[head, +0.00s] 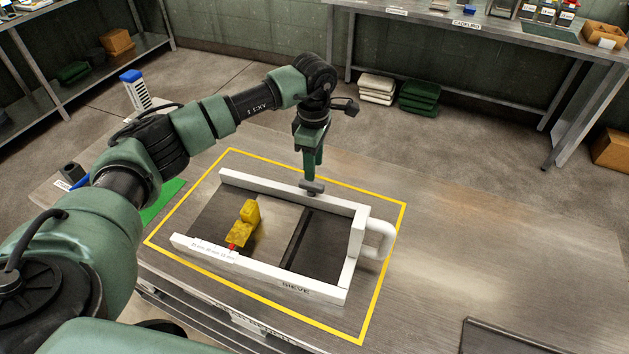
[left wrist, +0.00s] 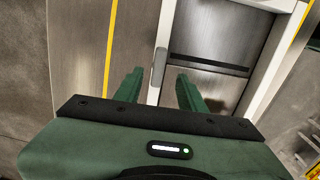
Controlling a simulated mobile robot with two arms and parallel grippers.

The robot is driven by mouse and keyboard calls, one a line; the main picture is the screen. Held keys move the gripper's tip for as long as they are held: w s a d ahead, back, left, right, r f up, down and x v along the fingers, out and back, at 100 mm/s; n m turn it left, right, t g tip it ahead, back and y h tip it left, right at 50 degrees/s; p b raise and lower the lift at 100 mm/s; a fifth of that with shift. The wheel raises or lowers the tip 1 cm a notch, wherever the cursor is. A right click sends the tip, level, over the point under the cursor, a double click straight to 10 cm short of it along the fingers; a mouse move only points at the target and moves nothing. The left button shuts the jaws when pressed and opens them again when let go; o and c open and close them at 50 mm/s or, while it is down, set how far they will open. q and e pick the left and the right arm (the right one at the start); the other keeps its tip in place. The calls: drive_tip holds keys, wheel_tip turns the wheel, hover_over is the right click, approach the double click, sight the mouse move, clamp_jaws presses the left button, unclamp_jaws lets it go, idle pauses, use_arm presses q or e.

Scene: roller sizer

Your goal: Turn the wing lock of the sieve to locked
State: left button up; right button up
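The sieve is a white rectangular frame (head: 345,208) lying on the metal table, with "SIEVE" lettered on its front rail. A small grey wing lock (head: 312,187) sits on its far rail and lies roughly along that rail. In the left wrist view the wing lock (left wrist: 158,67) shows beyond the gap between my fingertips. My left gripper (head: 312,172) points down just above the wing lock. Its two fingers stand apart in the left wrist view (left wrist: 159,84), with nothing clearly held. I cannot tell whether the fingers touch the lock. My right gripper is not in view.
A yellow block (head: 243,225) with a red tip stands at the sieve's left part, by a scale on the front rail. A white handle (head: 380,240) sticks out at the right. Yellow tape (head: 385,270) outlines the area. The table's right side (head: 500,260) is mostly clear.

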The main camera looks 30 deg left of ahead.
sight(314, 184)
use_arm(q)
wheel_tip(314, 184, down, 5)
drive_tip(key=shift+w+f+p, duration=0.1)
drive_tip(key=shift+p, duration=0.6)
drive_tip(key=shift+f, duration=0.5)
clamp_jaws()
